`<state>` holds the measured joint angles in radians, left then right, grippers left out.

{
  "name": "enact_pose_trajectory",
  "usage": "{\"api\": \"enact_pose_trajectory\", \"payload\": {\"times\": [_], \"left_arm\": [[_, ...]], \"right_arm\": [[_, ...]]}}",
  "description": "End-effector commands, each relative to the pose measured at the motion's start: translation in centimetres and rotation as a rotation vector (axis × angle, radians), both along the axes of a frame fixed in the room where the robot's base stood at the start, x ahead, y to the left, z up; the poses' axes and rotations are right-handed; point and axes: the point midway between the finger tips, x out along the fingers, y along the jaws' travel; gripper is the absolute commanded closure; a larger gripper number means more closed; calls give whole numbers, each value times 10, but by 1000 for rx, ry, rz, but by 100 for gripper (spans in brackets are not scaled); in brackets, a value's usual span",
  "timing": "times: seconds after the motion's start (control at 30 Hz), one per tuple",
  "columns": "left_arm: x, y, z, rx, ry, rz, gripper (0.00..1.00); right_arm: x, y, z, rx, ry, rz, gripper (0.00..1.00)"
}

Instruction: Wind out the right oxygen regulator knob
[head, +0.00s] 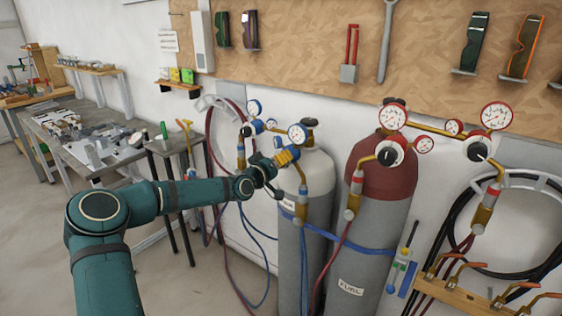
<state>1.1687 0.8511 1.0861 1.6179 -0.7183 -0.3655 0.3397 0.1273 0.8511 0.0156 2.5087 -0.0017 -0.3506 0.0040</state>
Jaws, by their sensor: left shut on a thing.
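The right oxygen regulator (287,157) shows brass with blue-rimmed gauges, beside the top of the grey-white cylinder (318,190). One blue-rimmed gauge (297,133) sits just above it. My left gripper (277,164) reaches up to this regulator from the left and is shut on its knob. The knob is mostly hidden behind the dark fingers, so its turn cannot be read. The left oxygen regulator (247,130), with its own blue-rimmed gauge (254,107), stands a little further left. My right gripper is not in view.
A red-topped cylinder (384,172) with red-rimmed gauges and black knobs stands close on the right. Blue and dark red hoses hang around the cylinders. A torch rack (462,296) is at lower right. Workbenches (95,150) stand at left; the floor in front is clear.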

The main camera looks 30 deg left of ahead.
Motion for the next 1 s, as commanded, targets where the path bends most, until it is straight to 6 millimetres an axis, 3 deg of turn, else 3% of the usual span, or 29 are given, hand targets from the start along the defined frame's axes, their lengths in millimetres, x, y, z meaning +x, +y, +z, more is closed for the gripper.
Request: {"api": "enact_pose_trajectory", "payload": {"times": [1.0], "left_arm": [[0,0,-2,-918,74,0,96]], "right_arm": [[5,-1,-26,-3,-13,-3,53]]}}
